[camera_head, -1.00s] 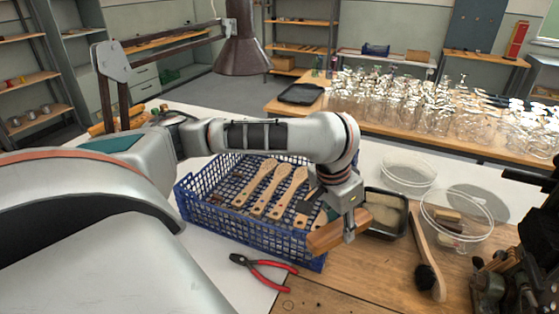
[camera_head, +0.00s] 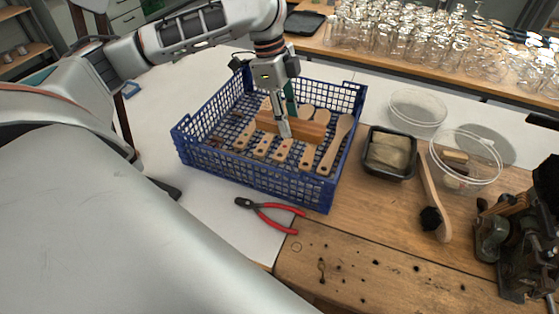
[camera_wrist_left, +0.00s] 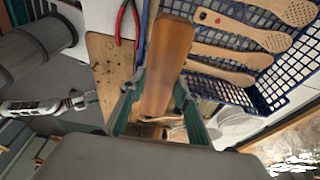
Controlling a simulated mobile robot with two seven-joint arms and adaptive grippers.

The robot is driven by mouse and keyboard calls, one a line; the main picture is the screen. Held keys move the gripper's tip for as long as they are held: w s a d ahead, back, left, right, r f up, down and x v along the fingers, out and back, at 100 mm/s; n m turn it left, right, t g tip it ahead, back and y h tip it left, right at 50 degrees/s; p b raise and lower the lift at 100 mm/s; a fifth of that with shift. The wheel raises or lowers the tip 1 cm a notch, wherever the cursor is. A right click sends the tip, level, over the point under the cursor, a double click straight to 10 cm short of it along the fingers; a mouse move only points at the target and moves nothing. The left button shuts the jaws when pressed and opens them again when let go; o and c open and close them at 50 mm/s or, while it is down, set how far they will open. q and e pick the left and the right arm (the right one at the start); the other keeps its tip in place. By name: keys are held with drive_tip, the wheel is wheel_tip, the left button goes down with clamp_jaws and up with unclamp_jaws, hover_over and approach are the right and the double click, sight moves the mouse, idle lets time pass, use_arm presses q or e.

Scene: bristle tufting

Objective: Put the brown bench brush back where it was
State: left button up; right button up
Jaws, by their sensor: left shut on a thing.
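The brown bench brush (camera_head: 311,130) is a long reddish-brown wooden block held level in my left gripper (camera_head: 284,128). It is over the blue mesh crate (camera_head: 262,182), across the wooden paddles inside. I cannot tell whether it touches them. In the left wrist view the brush (camera_wrist_left: 167,62) runs up from between the two fingers of the left gripper (camera_wrist_left: 158,108), which is shut on it. Its underside is hidden.
Red-handled pliers (camera_head: 268,209) lie in front of the crate. To its right are a dark tray (camera_head: 375,168) with a pale block, a long-handled black brush (camera_head: 433,200), glass dishes (camera_head: 418,108) and a dark machine (camera_head: 520,235). Glassware (camera_head: 440,45) fills the back table.

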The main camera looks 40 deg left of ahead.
use_arm(q)
wheel_tip(320, 180, down, 20)
drive_tip(key=shift+r, duration=0.1)
idle(0.5)
drive_tip(key=o, duration=0.8)
drive_tip(key=v, duration=1.2)
